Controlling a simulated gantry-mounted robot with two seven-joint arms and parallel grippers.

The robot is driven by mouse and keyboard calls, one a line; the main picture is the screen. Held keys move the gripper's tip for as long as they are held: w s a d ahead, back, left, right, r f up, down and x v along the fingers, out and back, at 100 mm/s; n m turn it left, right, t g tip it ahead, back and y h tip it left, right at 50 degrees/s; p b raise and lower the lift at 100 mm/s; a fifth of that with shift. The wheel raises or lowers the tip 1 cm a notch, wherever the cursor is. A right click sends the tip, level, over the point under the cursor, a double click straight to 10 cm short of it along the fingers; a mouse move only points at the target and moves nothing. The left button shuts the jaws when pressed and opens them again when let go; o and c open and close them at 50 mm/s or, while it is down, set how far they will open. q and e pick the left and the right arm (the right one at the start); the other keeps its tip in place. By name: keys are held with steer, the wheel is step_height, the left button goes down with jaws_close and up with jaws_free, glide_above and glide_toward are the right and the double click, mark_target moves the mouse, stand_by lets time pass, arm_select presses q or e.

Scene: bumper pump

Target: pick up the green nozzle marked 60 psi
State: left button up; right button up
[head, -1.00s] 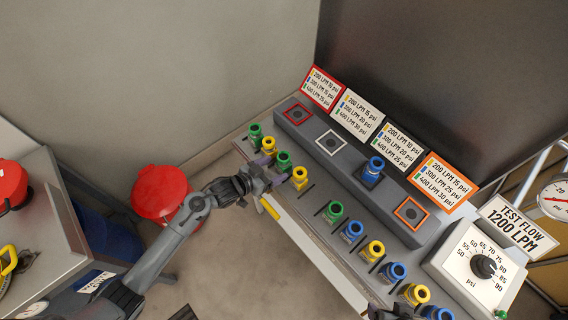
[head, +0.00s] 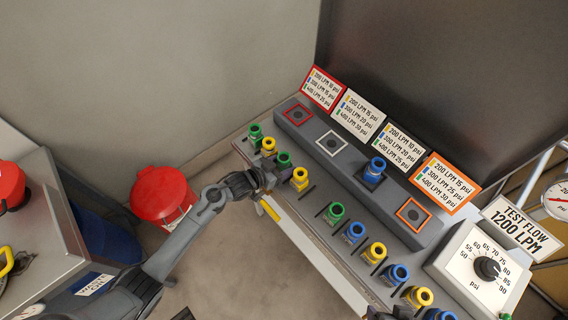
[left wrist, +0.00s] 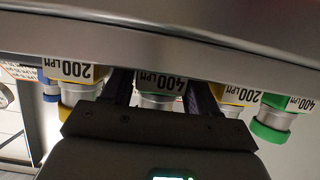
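A green nozzle (head: 284,159) stands in the rack's front row, between two yellow nozzles. My left gripper (head: 267,174) is at its near side. In the left wrist view, the two dark fingers stand on either side of this green nozzle (left wrist: 162,84), labelled 400 LPM; contact is unclear. Other green nozzles stand at the row's far left end (head: 255,132) and in its middle (head: 336,210). No 60 psi marking is readable on any nozzle. My right gripper (head: 398,314) barely shows at the bottom edge; its fingers are hidden.
Yellow nozzles (head: 268,146) (head: 300,176) stand close on both sides of my left gripper. A blue nozzle (head: 375,168) sits on the raised grey block behind. A pressure dial (head: 487,268) is at the right. A red container (head: 162,194) is left of the rack.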

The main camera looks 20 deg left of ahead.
arm_select(q)
steer(key=c, duration=0.8)
steer(key=shift+r, duration=0.1)
